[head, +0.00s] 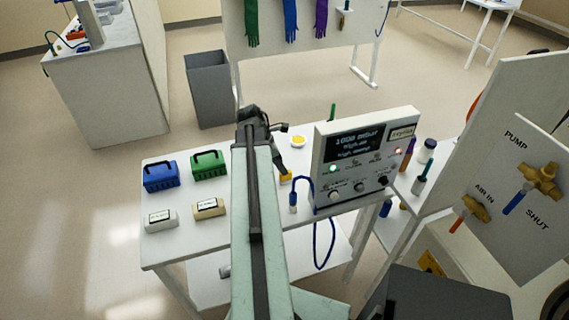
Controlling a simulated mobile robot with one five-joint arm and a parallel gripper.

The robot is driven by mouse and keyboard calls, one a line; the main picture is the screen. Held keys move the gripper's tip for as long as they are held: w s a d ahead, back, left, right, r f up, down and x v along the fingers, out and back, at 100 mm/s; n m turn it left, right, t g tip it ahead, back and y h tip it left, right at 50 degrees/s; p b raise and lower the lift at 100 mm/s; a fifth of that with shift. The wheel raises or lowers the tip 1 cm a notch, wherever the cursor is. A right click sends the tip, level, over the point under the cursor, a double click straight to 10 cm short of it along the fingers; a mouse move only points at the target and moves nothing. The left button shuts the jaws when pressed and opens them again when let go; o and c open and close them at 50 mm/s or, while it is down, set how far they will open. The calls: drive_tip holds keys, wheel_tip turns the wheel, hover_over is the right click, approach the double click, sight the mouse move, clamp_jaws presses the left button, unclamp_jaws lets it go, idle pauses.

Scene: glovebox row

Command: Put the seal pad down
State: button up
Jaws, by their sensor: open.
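A small yellow block (287,176), which may be the seal pad, rests on the white table (160,235) just left of the grey control box. My arm reaches across the table from the front. My gripper (281,163) is open, with its dark fingers pointing down at the yellow block's left and back side. The arm and fingers hide part of that spot, and I cannot tell whether a finger touches the block.
A blue basket (161,178), a green basket (209,166) and two small labelled boxes stand left of my arm. A yellow round piece (298,141) lies behind the gripper. The control box (363,160) and a blue-hosed probe (293,200) crowd the right side.

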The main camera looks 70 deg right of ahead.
drive_tip(key=p+v, duration=0.4)
drive_tip(key=v, duration=0.2)
drive_tip(key=shift+r, duration=0.25)
drive_tip(key=shift+w+a, duration=0.1)
drive_tip(key=shift+w, duration=0.05)
